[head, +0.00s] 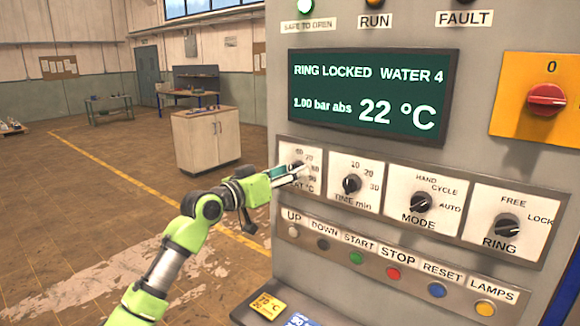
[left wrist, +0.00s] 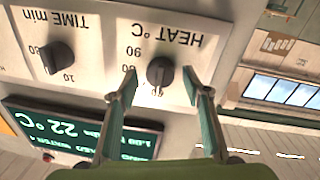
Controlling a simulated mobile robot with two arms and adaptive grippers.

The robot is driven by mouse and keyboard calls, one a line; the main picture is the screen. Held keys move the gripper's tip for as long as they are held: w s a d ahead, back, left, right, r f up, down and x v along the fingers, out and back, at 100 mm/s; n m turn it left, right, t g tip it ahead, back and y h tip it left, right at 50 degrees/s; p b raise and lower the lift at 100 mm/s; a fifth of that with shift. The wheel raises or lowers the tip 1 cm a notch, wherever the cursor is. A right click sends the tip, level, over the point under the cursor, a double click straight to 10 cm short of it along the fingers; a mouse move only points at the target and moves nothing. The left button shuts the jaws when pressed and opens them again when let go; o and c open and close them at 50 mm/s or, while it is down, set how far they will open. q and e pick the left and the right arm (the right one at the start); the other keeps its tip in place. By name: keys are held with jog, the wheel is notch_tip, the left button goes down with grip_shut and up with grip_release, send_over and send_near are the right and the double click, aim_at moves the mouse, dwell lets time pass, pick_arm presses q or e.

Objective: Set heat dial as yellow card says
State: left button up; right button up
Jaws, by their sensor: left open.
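The heat dial (left wrist: 160,72) is a black knob on a white plate labelled HEAT °C. In the left wrist view, which is upside down, its pointer seems to face the low end of the scale; the exact mark is unclear. My left gripper (left wrist: 160,82) is open, with one finger on each side of the knob; I cannot tell whether they touch it. In the head view the gripper (head: 299,172) covers most of that dial. The yellow card (head: 267,306) lies on the ledge below the panel and appears to read 70 °C, with 20 beneath. My right gripper is not seen.
The time dial (head: 351,184), mode dial (head: 421,202) and ring dial (head: 507,226) sit right of the heat dial. A button row runs below. The screen (head: 372,92) shows 22 °C and RING LOCKED. A blue card (head: 299,320) lies beside the yellow one. Open floor lies left.

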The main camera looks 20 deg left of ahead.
pick_arm(q)
jog(key=shift+w, duration=0.25)
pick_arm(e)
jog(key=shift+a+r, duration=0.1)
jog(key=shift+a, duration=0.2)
pick_arm(q)
jog(key=c, duration=0.9)
jog(key=shift+c, duration=0.9)
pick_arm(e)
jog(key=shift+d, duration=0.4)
